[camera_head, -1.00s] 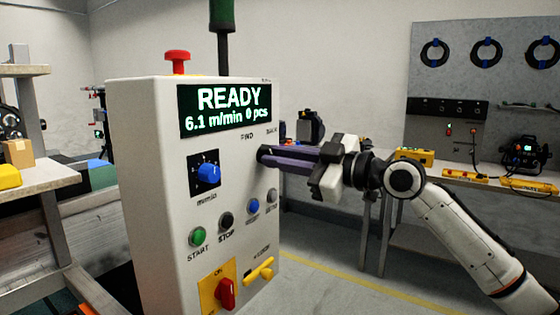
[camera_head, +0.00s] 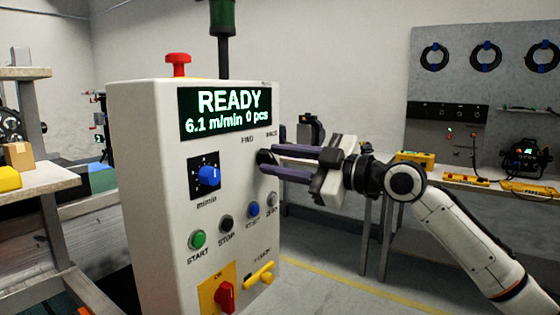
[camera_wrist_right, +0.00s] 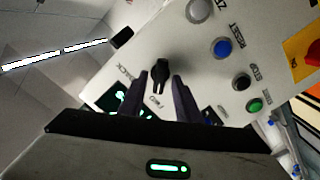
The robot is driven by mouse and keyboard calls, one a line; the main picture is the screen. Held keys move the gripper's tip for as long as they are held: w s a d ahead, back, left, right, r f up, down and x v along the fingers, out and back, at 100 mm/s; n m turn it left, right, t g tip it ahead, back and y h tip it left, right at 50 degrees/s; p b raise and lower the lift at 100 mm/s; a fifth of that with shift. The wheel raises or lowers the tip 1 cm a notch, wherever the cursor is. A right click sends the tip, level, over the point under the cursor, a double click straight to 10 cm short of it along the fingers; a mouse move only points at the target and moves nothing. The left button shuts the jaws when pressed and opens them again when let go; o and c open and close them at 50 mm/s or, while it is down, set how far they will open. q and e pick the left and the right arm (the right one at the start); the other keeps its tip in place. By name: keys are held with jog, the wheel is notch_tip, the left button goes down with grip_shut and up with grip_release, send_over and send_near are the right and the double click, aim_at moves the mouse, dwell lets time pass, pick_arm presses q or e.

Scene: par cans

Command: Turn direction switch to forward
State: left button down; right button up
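The direction switch is a small black knob on the right side of the white control box's front, below the FWD and BACK labels. In the right wrist view the knob (camera_wrist_right: 160,74) shows just beyond and between the fingertips. I cannot tell which label it points to. In the head view the knob (camera_head: 265,157) is partly covered by the fingers. My right gripper (camera_head: 268,163) is open, its two purple fingers apart, one above the other, reaching in from the right. In the right wrist view the gripper (camera_wrist_right: 160,82) has nothing between its pads. My left gripper is not in view.
The control box (camera_head: 150,200) has a READY display (camera_head: 226,110), a blue dial (camera_head: 208,174), several push buttons, a red rotary switch (camera_head: 225,297) and a red emergency knob (camera_head: 178,64) on top. A workbench (camera_head: 470,182) stands behind at right. Open floor lies between.

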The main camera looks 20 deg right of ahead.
jog(key=shift+s, duration=0.1)
jog(key=shift+s+d, duration=0.25)
jog(key=shift+d, duration=0.05)
jog(key=b+v, duration=0.2)
jog(key=v, duration=0.7)
jog(key=shift+s+b, duration=0.2)
jog(key=shift+b, duration=0.1)
